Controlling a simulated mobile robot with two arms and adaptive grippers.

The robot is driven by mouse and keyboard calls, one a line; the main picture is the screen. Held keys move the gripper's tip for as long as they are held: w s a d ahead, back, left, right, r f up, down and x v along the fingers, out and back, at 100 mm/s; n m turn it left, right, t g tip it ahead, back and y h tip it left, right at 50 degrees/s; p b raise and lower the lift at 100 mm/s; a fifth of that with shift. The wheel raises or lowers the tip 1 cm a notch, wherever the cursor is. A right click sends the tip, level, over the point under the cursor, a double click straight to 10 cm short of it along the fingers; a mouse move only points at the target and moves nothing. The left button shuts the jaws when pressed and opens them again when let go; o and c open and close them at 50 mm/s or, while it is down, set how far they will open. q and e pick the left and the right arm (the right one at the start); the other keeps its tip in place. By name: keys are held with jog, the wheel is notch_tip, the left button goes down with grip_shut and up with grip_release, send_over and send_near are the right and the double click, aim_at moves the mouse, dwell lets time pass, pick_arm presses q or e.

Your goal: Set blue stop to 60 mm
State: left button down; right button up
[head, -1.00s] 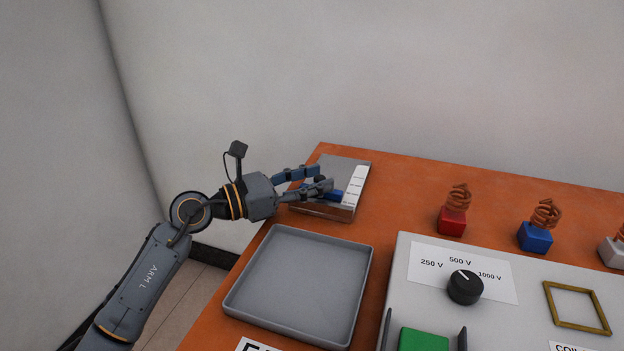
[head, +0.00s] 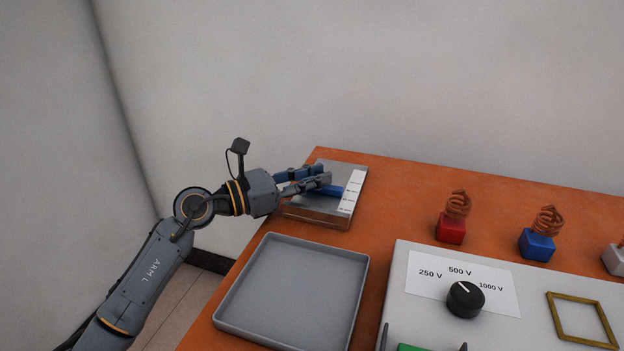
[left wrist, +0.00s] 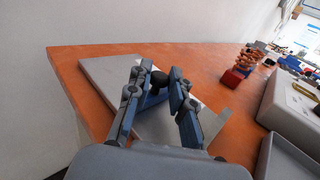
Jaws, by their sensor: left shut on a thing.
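The blue stop (head: 333,191) sits on a grey metal plate (head: 318,216) at the table's back left, beside a white scale strip (head: 353,190) with marks too small to read. In the left wrist view the blue stop (left wrist: 152,101) carries a black knob (left wrist: 158,80) between my fingers. My left gripper (head: 326,176) is over the plate and shut on the knob; its fingers hide part of the stop. The left gripper (left wrist: 167,77) also shows in the left wrist view. My right gripper is in neither view.
An empty grey tray (head: 232,328) lies in front of the plate. To the right is a white panel (head: 408,308) with a black voltage dial (head: 465,299). Copper coils on red (head: 450,229), blue (head: 536,245) and white blocks stand behind it. Bare orange table lies between plate and coils.

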pick_arm(q)
jog(key=c, duration=1.6)
grip_release()
jog(key=shift+s+a, duration=0.1)
jog(key=shift+s, duration=0.1)
jog(key=o, duration=0.3)
jog(key=shift+o, duration=0.4)
jog(key=shift+w, duration=0.1)
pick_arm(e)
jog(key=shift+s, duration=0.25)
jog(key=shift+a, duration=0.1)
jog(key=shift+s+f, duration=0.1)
pick_arm(q)
jog(key=v, duration=1.2)
